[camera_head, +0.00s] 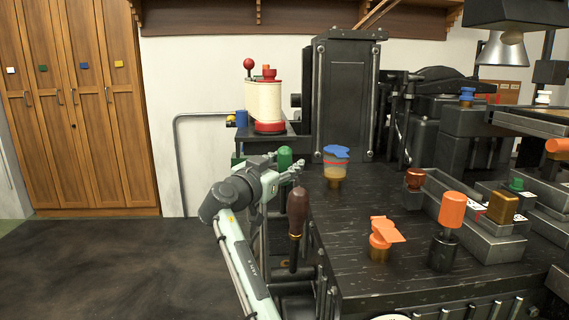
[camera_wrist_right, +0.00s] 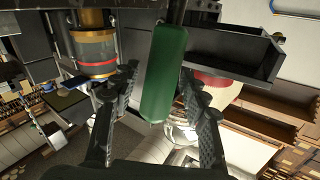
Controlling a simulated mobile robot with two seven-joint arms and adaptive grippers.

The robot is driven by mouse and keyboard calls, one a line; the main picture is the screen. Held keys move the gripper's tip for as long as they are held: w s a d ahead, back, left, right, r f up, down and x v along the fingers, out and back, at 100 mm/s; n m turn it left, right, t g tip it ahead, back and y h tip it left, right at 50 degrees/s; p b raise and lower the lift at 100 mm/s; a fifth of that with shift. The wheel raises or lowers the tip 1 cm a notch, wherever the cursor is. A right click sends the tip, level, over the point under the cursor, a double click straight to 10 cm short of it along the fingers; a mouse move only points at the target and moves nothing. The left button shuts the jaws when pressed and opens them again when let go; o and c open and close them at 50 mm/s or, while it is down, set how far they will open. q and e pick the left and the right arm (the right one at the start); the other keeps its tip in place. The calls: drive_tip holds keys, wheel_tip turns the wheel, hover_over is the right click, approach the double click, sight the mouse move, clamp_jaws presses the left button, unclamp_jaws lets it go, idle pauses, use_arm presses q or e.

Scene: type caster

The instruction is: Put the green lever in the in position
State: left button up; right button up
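The green lever (camera_head: 285,157) stands at the left edge of the black machine, beyond my right gripper; its lower part is hidden in the head view. In the right wrist view its long green handle (camera_wrist_right: 165,75) lies between the two black fingers. My right gripper (camera_head: 292,168) is open around the handle. A gap shows on the handle's left side; the right finger looks very near it, and I cannot tell whether they touch. My left gripper is not in view.
A dark brown handle (camera_head: 297,210) stands upright close in front of my right gripper. An amber glass cup with a blue top (camera_head: 335,165) is just right of it. Orange knobs (camera_head: 382,235) stand on the black machine top (camera_head: 340,220). Open floor (camera_head: 110,265) lies left.

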clamp_jaws()
drive_tip(key=shift+w+r, duration=0.15)
drive_tip(key=w, duration=0.1)
drive_tip(key=w+n+g+p, duration=0.1)
drive_tip(key=w, duration=0.1)
drive_tip(key=shift+r+g+y, duration=0.3)
drive_tip(key=shift+r+y, duration=0.1)
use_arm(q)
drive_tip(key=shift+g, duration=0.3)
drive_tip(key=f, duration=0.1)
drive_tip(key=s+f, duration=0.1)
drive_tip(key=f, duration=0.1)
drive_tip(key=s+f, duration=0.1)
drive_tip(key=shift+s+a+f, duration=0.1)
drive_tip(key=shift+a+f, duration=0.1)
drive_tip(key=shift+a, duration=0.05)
use_arm(e)
drive_tip(key=shift+w+f+g, duration=0.15)
drive_tip(key=shift+w+g, duration=0.15)
drive_tip(key=shift+w, duration=0.25)
drive_tip(key=shift+o, duration=0.9)
unclamp_jaws()
